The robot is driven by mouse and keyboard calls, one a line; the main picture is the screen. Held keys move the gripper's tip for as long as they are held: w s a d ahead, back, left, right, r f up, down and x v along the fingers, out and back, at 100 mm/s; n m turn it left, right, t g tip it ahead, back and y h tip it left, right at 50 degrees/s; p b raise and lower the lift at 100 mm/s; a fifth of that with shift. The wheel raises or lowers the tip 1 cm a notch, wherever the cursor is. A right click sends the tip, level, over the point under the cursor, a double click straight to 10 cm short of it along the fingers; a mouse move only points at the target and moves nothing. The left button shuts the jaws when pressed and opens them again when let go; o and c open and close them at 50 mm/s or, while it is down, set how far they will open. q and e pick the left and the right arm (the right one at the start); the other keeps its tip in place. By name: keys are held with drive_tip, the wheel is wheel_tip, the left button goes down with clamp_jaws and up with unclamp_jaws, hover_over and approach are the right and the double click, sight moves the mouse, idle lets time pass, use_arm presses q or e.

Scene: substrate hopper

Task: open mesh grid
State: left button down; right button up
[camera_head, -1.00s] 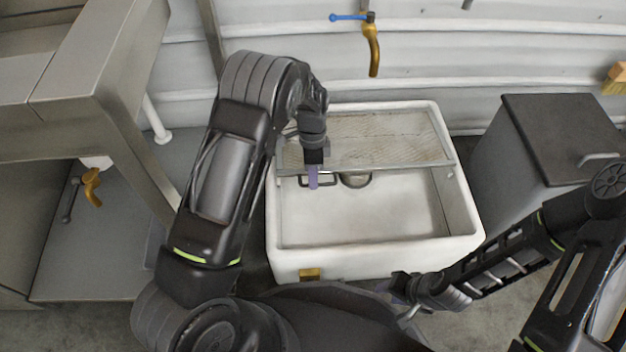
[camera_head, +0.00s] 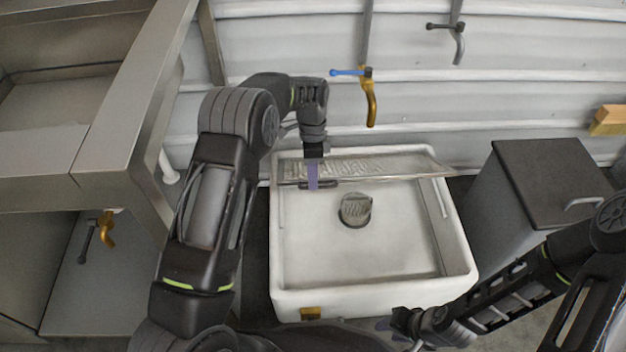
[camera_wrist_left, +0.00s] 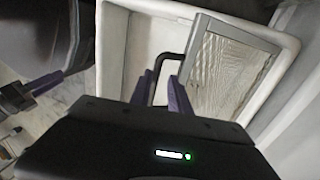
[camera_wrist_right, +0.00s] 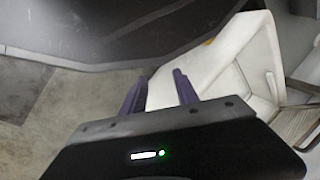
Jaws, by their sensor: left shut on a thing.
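The mesh grid (camera_head: 395,165) is a metal-framed mesh panel over the back of the white sink basin (camera_head: 390,294). It appears tilted steeply up, its near edge raised. My left gripper (camera_head: 312,184) is at the grid's near left edge, shut on its dark handle, which also shows in the left wrist view (camera_wrist_left: 166,64) beside the mesh (camera_wrist_left: 232,72). My right gripper (camera_wrist_right: 160,88) is open and empty in the right wrist view, near the basin's outer wall (camera_wrist_right: 215,58). In the head view it is low in the picture, partly hidden.
A round drain fitting (camera_head: 355,210) shows on the basin floor. A dark-topped grey cabinet (camera_head: 550,180) stands right of the basin. A steel counter (camera_head: 120,120) is at the left. A brass tap with a blue lever (camera_head: 370,100) is on the wall behind the grid.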

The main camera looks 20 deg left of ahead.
drive_tip(key=shift+f, duration=0.1)
drive_tip(key=shift+c, duration=0.4)
drive_tip(key=c, duration=0.4)
drive_tip(key=shift+w+a+f+m, duration=0.15)
drive_tip(key=shift+w+a+m, duration=0.1)
drive_tip(key=shift+m, duration=0.25)
clamp_jaws()
drive_tip(key=w+a+m+t+y, duration=0.2)
drive_tip(key=w+a+m+y, duration=0.2)
drive_tip(key=w+a+m, duration=0.45)
drive_tip(key=w+d+r+m+t+y, duration=0.1)
drive_tip(key=w+r+m+t, duration=0.2)
drive_tip(key=w+m, duration=0.45)
drive_tip(key=w+d+r+m+t+h, duration=0.1)
drive_tip(key=w+d+r+m+t, duration=0.1)
drive_tip(key=w+d+m, duration=0.4)
drive_tip(key=w+d+r+m+t+h, duration=0.2)
drive_tip(key=w+d+m+t, duration=0.2)
drive_tip(key=w+d, duration=0.5)
drive_tip(key=d+m, duration=0.2)
drive_tip(key=d, duration=0.3)
drive_tip(key=shift+w+d+r+m+t, duration=0.2)
drive_tip(key=shift+w+r+m+t, duration=0.1)
drive_tip(key=shift+w+r, duration=0.1)
